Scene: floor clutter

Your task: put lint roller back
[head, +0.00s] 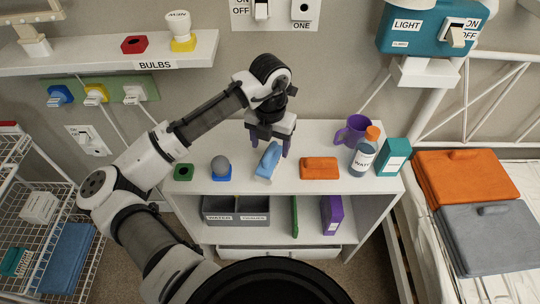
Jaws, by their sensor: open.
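A blue object with a paler lower end (268,160), which looks like the lint roller, lies at a slant on the white top of the shelf unit (280,186). My gripper (269,146) points down just behind and above it, with its dark fingers apart. The upper end of the blue object reaches between or in front of the fingers; I cannot tell which, nor whether they touch it. Nothing is visibly held.
A purple mug (353,131), water bottle (364,153) and teal box (393,157) crowd the right end.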

